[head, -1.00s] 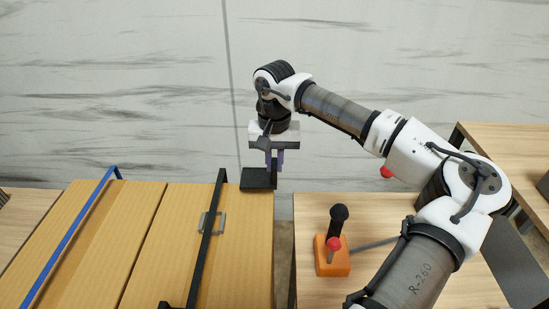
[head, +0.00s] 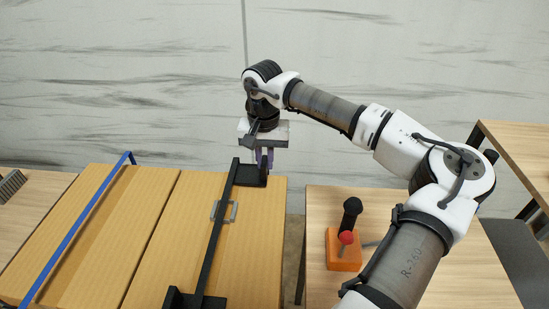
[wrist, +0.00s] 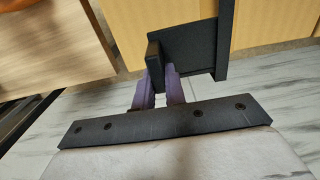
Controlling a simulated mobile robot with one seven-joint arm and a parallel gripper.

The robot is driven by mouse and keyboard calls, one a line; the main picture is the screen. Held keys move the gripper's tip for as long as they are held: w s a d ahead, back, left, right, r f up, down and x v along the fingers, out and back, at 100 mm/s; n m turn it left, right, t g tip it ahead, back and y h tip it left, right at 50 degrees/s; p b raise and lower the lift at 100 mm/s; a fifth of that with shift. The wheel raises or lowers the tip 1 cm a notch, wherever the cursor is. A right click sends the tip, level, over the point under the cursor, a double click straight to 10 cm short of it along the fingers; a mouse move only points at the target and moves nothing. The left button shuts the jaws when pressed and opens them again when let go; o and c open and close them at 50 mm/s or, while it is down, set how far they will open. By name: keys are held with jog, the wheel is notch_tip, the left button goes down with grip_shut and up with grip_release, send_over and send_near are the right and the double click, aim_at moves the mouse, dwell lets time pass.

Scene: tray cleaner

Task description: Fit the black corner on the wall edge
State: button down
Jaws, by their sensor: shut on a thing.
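My gripper (head: 264,160) has purple fingers and is shut on the black corner (head: 249,179), a dark angled piece. It holds the corner at the far end of the wooden panel. In the wrist view the fingers (wrist: 158,90) grip the corner's short upright side, and its flat plate (wrist: 190,48) extends to the right. The long black strip (head: 216,240), probably the wall edge, runs along the panel. The corner's left side meets the strip's far end in the head view; I cannot tell whether it is seated.
A blue-edged wooden panel (head: 145,205) lies to the left. An orange box with a black knob and a red knob (head: 343,250) stands on the right table. A gap separates the panels from that table. A similar black piece (head: 180,299) sits at the strip's near end.

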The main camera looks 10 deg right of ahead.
aim_at(249, 171)
jog(key=shift+w+a+f, duration=0.1)
jog(key=shift+w+a, duration=0.1)
jog(key=shift+a, duration=0.9)
jog(key=shift+w+a, duration=0.2)
jog(key=shift+a, duration=0.85)
jog(key=shift+f, duration=0.35)
jog(key=c, duration=1.4)
grip_release()
jog(key=shift+o, duration=0.2)
jog(key=shift+r, duration=0.1)
notch_tip(249, 171, up, 14)
jog(key=b, duration=0.2)
jog(key=shift+f, duration=0.2)
